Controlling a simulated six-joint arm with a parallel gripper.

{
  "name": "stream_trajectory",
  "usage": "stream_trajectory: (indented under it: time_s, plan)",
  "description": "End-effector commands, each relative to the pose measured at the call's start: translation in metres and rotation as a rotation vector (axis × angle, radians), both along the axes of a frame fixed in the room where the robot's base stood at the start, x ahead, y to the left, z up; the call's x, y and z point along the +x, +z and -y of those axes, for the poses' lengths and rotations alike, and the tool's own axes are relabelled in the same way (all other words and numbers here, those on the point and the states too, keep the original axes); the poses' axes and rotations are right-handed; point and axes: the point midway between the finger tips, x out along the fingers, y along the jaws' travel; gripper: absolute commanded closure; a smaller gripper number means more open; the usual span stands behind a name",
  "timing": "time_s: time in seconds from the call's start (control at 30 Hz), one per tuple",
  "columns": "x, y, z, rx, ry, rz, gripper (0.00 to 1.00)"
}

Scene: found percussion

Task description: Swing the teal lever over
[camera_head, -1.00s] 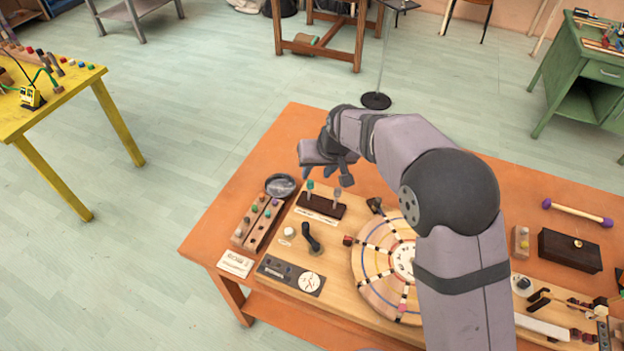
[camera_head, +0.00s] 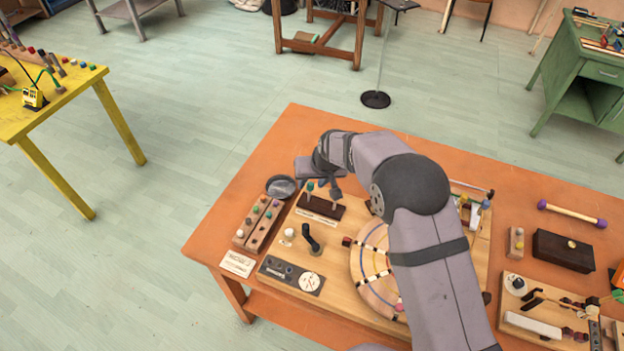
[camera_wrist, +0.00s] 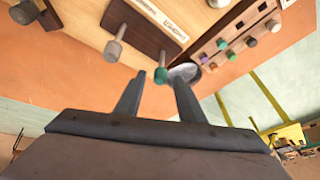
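The teal lever (camera_head: 310,186) stands on a dark block (camera_head: 322,208) near the back left of the wooden board. It is a thin rod with a teal knob, which also shows in the wrist view (camera_wrist: 161,75). A grey-knobbed lever (camera_wrist: 114,50) stands beside it on the same block; in the head view my gripper partly covers that area. My gripper (camera_head: 323,190) is over the block, close to the teal knob. In the wrist view its two fingers (camera_wrist: 159,86) are apart, with the teal knob between or just beyond their tips. Contact cannot be told.
A dark round dish (camera_head: 281,187) and a wooden rack of coloured pegs (camera_head: 258,222) lie to the left. A black handle (camera_head: 311,238) and a white knob (camera_head: 289,235) stand in front. A striped wooden disc (camera_head: 372,265) is to the right, partly under my arm.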

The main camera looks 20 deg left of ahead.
Motion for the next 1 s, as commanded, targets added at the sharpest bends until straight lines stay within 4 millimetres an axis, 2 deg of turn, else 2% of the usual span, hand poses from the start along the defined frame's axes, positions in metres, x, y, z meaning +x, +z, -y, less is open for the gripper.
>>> stream_trajectory:
  time_s: [0.37,0.5,0.53,1.0]
  plan:
    - [0.001,-0.003,-0.001,0.001,0.0,0.001,0.64]
    - [0.001,-0.003,-0.001,0.001,0.0,0.001,0.98]
    - [0.001,-0.003,-0.001,0.001,0.0,0.001,1.0]
    - [0.01,-0.006,-0.001,-0.001,-0.004,-0.092,1.0]
